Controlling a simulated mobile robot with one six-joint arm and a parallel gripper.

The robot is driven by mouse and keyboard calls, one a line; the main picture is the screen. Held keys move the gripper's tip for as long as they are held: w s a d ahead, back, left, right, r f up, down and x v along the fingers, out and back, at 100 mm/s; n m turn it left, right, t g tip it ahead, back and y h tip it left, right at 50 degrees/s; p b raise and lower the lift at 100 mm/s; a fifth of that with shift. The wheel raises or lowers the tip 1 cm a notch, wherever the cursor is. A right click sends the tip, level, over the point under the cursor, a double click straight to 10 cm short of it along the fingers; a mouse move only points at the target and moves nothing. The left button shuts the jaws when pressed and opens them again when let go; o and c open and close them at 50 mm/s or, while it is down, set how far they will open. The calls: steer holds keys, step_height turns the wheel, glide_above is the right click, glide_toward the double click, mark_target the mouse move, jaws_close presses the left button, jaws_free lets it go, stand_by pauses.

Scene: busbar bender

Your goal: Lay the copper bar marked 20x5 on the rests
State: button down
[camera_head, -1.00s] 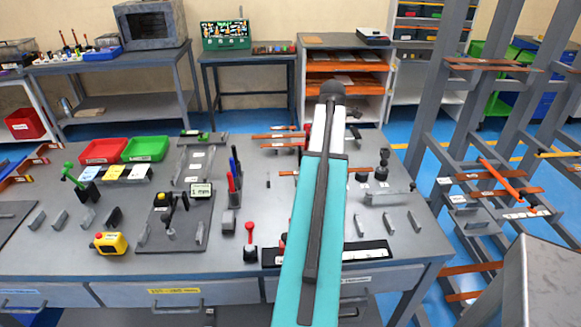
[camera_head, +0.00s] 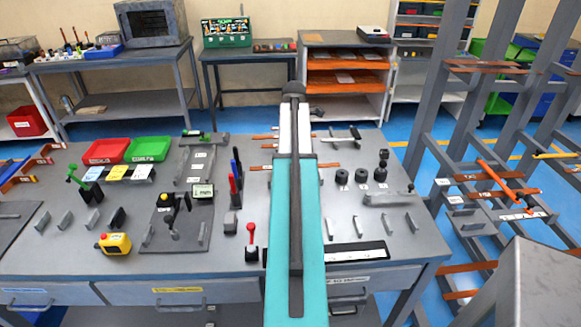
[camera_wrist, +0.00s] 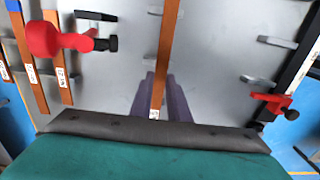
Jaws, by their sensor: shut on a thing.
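My gripper (camera_wrist: 154,100) shows in the wrist view with its two fingers closed on a copper bar (camera_wrist: 167,45). The bar is long and thin and runs away from the fingers toward the top edge. A small white label sits on it by the fingers; its marking is too small to read. In the head view my own arm hides the gripper and most of the middle of the bench. Small grey upright rests (camera_head: 329,228) stand on the bench right of my arm; I cannot tell which ones belong to this bar. Grey blocks (camera_wrist: 277,42) also show in the wrist view.
More labelled copper bars (camera_wrist: 30,55) lie at the left of the wrist view, beside a red part (camera_wrist: 60,40). A red-knobbed lever (camera_head: 251,240) and a yellow box (camera_head: 115,243) stand on the bench (camera_head: 225,265). A rack (camera_head: 425,130) with bars is at the right.

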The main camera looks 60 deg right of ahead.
steer(key=shift+w, duration=0.1)
steer(key=shift+w, duration=0.35)
steer(key=shift+w+a+f+p, duration=0.1)
steer(key=shift+w+p, duration=0.15)
steer(key=shift+p, duration=0.05)
steer(key=shift+f+p, duration=0.5)
steer(key=shift+f, duration=1.2)
steer(key=shift+f, duration=0.2)
steer(key=c, duration=1.7)
jaws_free()
steer(key=shift+r, duration=0.15)
steer(key=shift+s+r+b, duration=0.1)
steer(key=shift+r+b, duration=1)
steer(key=shift+r, duration=5)
